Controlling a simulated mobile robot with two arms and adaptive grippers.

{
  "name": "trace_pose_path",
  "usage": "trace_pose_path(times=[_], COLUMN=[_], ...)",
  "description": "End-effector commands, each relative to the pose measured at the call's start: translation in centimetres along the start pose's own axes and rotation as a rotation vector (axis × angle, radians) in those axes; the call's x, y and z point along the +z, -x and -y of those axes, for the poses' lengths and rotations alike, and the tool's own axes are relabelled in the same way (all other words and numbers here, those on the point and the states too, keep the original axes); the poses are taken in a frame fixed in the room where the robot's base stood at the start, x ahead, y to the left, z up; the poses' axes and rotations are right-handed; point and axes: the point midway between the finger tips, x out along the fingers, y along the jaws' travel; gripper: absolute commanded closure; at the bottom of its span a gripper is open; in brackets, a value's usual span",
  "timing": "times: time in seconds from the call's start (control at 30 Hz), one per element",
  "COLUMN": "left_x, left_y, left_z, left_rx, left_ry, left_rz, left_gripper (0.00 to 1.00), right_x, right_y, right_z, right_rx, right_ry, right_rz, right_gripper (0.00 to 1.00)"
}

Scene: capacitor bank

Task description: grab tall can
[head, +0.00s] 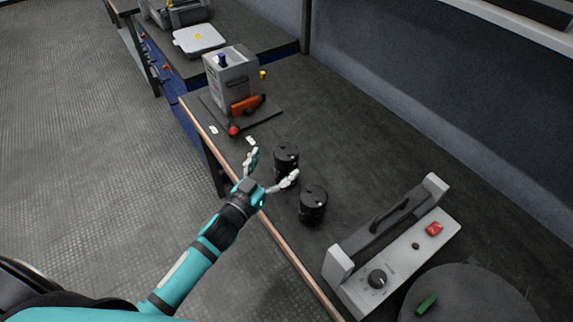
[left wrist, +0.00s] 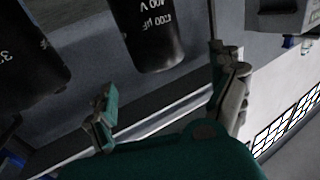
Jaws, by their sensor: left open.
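Two black cans stand on the dark workbench (head: 345,130). The farther can (head: 286,158) is just in front of my left gripper (head: 272,167), whose fingers are spread open and empty. The nearer can (head: 312,205) stands to the right of the gripper, outside the fingers. In the left wrist view, one black can (left wrist: 150,38), with white "400 V" lettering, shows ahead between the two spread fingers (left wrist: 172,104). The other can (left wrist: 28,55) is at the left edge, partly cut off. Which can is taller is hard to tell. My right gripper is out of view.
A grey device with a handle and red switch (head: 395,248) stands at the right, beside a round dark object (head: 468,300). A grey box (head: 229,78) and an orange tool (head: 247,104) sit farther back. The bench's copper-coloured edge (head: 282,243) runs below my left arm.

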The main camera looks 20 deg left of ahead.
Motion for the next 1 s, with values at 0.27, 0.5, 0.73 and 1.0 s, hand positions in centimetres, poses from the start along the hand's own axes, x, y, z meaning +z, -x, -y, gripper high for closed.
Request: trace_pose_path(times=[0.27,0.5,0.73,1.0], left_x=[0.2,0.8,0.9,0.9], left_y=[-2.3,-5.6,-6.3,-6.2], left_z=[0.0,0.0,0.0,0.0], left_rx=[0.0,0.0,0.001,0.001], left_ry=[0.002,0.001,0.0,0.0], left_rz=[0.0,0.0,0.002,0.001], left_gripper=[0.07,0.07,0.07,0.31], right_x=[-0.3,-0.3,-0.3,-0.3], right_y=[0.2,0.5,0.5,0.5], right_z=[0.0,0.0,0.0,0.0], right_rx=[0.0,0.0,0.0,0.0], right_ry=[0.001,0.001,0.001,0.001], right_rz=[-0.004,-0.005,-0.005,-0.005], right_gripper=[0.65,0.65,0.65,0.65])
